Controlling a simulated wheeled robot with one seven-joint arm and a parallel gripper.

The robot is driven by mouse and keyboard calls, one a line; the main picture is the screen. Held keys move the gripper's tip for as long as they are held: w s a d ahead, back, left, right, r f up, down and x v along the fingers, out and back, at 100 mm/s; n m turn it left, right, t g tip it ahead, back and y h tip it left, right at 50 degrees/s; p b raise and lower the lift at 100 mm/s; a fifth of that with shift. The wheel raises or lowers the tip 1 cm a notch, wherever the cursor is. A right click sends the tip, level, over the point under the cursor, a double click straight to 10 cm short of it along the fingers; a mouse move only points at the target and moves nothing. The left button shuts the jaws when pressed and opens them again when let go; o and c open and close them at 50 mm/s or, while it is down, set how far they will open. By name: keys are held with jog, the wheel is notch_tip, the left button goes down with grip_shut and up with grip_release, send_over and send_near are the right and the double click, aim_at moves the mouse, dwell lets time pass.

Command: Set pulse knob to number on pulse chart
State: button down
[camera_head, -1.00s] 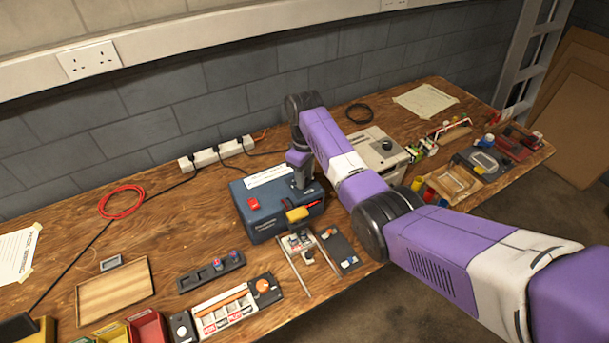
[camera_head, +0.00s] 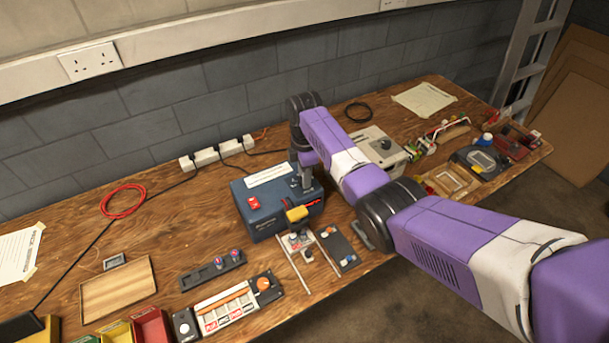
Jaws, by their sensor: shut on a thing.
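A dark blue box (camera_head: 272,222) stands on the bench below my arm, with a red switch (camera_head: 253,202) and a white label strip (camera_head: 269,174) on top. My gripper (camera_head: 306,189) points down at the right part of the box top. It is shut on a small knob there, which the fingers and wrist hide. The knob's pointer and any numbers around it cannot be made out. A white paper sheet with print (camera_head: 18,254) lies at the left edge of the bench. Whether it is the pulse chart cannot be read.
A yellow-and-red tool (camera_head: 298,213) sits at the box's front right. A grey unit with a dark knob (camera_head: 385,145) stands behind my forearm. Small panels and switch strips (camera_head: 228,308) lie in front. A power strip (camera_head: 215,154) runs along the wall. Bench around the red cable coil is clear.

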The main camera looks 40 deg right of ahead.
jog(key=shift+w+r+n, duration=0.1)
jog(key=shift+n, duration=0.8)
jog(key=c, duration=1.1)
grip_release()
jog(key=shift+o, duration=0.2)
jog(key=shift+r+b, duration=0.5)
jog(key=shift+r, duration=3.4)
